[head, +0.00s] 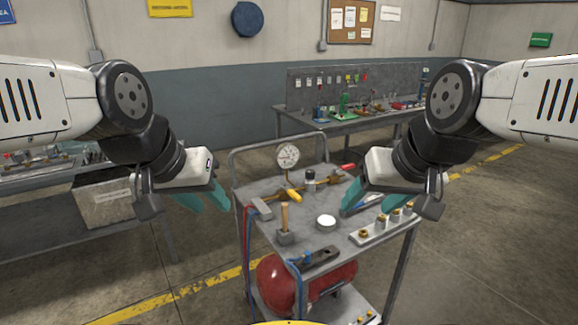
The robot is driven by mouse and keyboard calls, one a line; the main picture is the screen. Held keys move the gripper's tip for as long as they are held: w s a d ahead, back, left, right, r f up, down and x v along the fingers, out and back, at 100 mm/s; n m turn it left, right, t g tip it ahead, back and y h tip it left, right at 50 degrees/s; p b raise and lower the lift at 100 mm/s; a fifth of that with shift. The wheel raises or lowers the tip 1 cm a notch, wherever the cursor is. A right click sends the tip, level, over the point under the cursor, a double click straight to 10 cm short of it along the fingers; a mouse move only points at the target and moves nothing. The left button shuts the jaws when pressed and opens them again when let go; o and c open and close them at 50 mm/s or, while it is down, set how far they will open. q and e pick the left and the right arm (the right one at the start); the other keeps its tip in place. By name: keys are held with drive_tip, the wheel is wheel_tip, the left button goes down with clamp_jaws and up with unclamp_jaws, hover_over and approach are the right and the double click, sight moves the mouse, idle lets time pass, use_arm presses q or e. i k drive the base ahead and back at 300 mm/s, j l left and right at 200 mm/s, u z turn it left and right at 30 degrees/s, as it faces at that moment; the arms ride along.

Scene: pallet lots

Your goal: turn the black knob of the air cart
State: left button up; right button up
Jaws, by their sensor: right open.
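The air cart (262,187) is a grey wheeled cart in front of me. Its black knob (310,174) stands upright on the brass piping at the back of the top, between a round white gauge (288,157) and a red-handled lever (347,167). A yellow-handled lever (294,195) is in front of it. My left gripper (213,207), with teal fingers, is left of the cart top, open and empty. My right gripper (366,206) is open over the right part of the cart top, right of and nearer than the knob. Neither touches the knob.
A wooden-handled mallet (285,222), a white round item (326,221), a dark tool (322,256) and a strip of brass fittings (380,228) lie on the cart top. A red tank (280,285) is below. A workbench (350,126) stands behind; a grey bin (103,205) is left.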

sight(309, 175)
drive_tip(key=i+j+u, duration=0.15)
drive_tip(key=i+j, duration=0.25)
drive_tip(key=j, duration=0.15)
drive_tip(key=i+j+u, duration=0.1)
drive_tip(key=i+j, duration=0.35)
